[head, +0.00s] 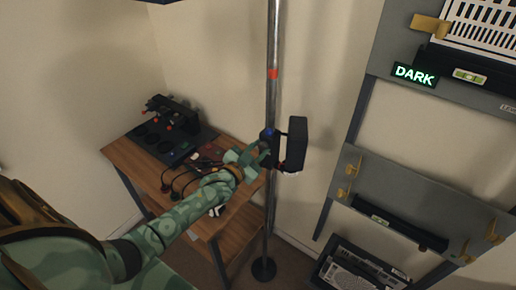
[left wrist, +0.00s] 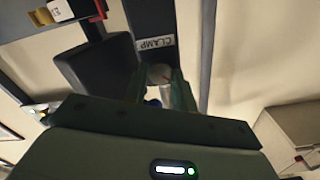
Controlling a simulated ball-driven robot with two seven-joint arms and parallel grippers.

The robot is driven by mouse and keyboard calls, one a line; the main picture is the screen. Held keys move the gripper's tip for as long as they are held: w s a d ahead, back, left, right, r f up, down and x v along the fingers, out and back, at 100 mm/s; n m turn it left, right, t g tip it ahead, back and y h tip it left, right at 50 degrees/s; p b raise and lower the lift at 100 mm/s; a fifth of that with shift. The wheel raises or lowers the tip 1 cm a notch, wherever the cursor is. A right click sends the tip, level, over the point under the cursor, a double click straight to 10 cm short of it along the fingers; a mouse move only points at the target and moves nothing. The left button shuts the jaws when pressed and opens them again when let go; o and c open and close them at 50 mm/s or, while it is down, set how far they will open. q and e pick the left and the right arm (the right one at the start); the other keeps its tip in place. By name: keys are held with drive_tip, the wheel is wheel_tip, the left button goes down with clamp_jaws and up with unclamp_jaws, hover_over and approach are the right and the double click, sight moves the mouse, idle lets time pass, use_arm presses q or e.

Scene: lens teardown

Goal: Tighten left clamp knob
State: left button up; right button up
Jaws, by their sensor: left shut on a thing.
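A dark clamp (head: 267,138) sits on the upright metal pole (head: 273,105), with a black box-shaped unit (head: 297,140) on its right side. In the left wrist view the dark clamp part (left wrist: 150,15) bears a label reading CLAMP. My left gripper (head: 258,153) reaches the clamp from the left and is shut on this knob, with a green finger on each side. The gripper hides the knob in the head view. My right gripper is out of view.
A wooden table (head: 120,154) with a black device (head: 172,114) and cables stands left of the pole. The pole's round base (head: 264,269) is on the floor. Grey wall panels with yellow brackets (head: 430,25) and a lit DARK sign (head: 414,75) are at right.

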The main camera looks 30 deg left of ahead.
use_arm(q)
drive_tip(key=m, duration=0.4)
drive_tip(key=shift+m, duration=0.3)
drive_tip(key=m+b, duration=0.1)
drive_tip(key=m, duration=0.4)
drive_tip(key=shift+m, duration=0.3)
drive_tip(key=o, duration=1)
drive_tip(key=shift+d, duration=0.1)
drive_tip(key=shift+s, duration=0.1)
drive_tip(key=s+a+b, duration=0.1)
drive_tip(key=s, duration=1.5)
drive_tip(key=shift+a+b, duration=0.15)
drive_tip(key=shift+b, duration=0.25)
